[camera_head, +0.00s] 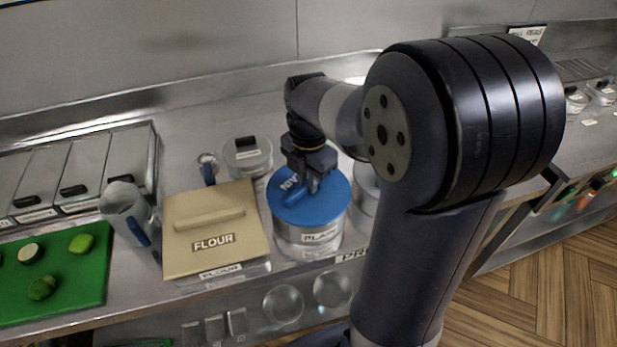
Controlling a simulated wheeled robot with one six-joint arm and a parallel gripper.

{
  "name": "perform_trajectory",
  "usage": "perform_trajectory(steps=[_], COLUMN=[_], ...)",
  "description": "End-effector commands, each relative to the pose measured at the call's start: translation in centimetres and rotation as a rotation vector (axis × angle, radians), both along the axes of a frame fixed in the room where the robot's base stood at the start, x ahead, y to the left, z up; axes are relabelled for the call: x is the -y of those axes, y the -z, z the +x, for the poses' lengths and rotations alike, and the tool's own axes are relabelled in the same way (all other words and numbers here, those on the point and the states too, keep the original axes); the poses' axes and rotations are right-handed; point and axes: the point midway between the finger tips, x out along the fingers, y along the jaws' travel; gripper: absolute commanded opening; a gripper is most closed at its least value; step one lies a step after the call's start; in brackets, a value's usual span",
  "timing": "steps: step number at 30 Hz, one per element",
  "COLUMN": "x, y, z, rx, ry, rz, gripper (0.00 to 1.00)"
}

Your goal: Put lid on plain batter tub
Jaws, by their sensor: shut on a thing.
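The plain batter tub (318,237) is a round metal tub with a "PLAIN" label, on the steel counter in the middle of the picture. A round blue lid (326,207) lies over the tub's top and looks roughly level. My gripper (311,186) points down from above and is shut on the lid's raised part. The gripper hides that part and some of the lid's far side. I cannot tell whether the lid is fully seated on the rim.
A beige-lidded flour bin (218,262) stands just left of the tub. Behind are a clear-lidded tub (248,155) and a small cup with a blue handle (208,168). Another metal tub (366,186) is close on the right, partly behind my arm. A green board (65,290) lies far left.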

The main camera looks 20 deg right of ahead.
Motion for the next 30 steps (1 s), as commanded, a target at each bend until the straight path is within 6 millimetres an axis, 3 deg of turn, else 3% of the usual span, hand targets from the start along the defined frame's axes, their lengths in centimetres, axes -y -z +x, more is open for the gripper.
perform_trajectory(steps=[26,27,30], x=[0.0,0.0,0.0], y=[0.59,0.59,0.59], z=[0.02,0.02,0.02], rx=[0.001,0.001,0.001], ry=[0.0,0.0,0.0], rz=[0.0,0.0,0.0], gripper=[0.0,0.16,0.25])
